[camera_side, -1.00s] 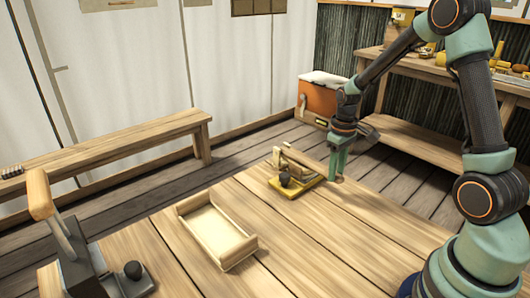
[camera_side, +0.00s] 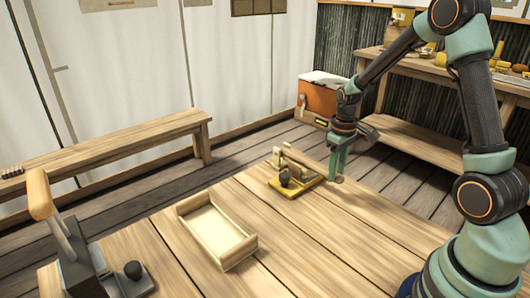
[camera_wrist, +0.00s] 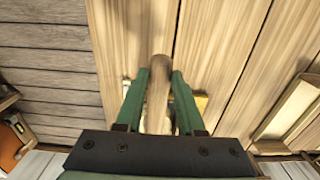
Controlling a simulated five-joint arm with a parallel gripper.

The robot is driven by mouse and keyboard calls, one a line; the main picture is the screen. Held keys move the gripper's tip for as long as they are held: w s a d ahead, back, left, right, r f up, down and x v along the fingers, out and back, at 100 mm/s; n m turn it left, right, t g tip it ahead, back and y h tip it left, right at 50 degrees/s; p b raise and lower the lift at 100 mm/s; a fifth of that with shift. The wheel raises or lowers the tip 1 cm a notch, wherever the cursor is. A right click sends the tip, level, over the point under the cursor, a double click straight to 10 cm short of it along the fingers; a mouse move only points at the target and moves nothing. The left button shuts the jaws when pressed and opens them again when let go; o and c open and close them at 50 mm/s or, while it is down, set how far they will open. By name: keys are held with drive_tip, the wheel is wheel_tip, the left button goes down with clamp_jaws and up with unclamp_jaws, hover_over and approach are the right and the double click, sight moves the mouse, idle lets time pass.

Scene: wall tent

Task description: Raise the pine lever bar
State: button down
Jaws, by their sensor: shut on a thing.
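The pine lever bar (camera_side: 311,163) is mounted on a yellow base (camera_side: 312,186) at the far edge of the table, and slopes down to the right. In the wrist view the bar (camera_wrist: 158,92) runs between my two green fingers. My gripper (camera_side: 338,172) is shut on the bar near its free end; it also shows in the wrist view (camera_wrist: 160,76). The yellow base is mostly hidden in the wrist view.
A shallow wooden tray (camera_side: 249,243) lies empty on the table (camera_side: 310,235). A dark device with a wooden handle (camera_side: 40,192) stands at the left. A bench (camera_side: 110,148) and an orange cooler (camera_side: 318,99) stand beyond. The table's front middle is clear.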

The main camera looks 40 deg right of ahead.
drive_tip(key=shift+w+r+g+y, duration=0.2)
drive_tip(key=shift+r+g, duration=0.15)
drive_tip(key=shift+r, duration=0.35)
drive_tip(key=shift+w+r+g+y, duration=0.1)
drive_tip(key=shift+w+r+g, duration=0.2)
drive_tip(key=shift+r, duration=0.4)
drive_tip(key=shift+s, duration=0.1)
drive_tip(key=c, duration=0.5)
unclamp_jaws()
drive_tip(key=shift+r, duration=0.1)
drive_tip(key=r, duration=0.4)
drive_tip(key=w+r, duration=0.1)
drive_tip(key=r, duration=0.6)
drive_tip(key=shift+w+d+r, duration=0.15)
drive_tip(key=shift+d+r, duration=0.1)
drive_tip(key=shift+r, duration=0.15)
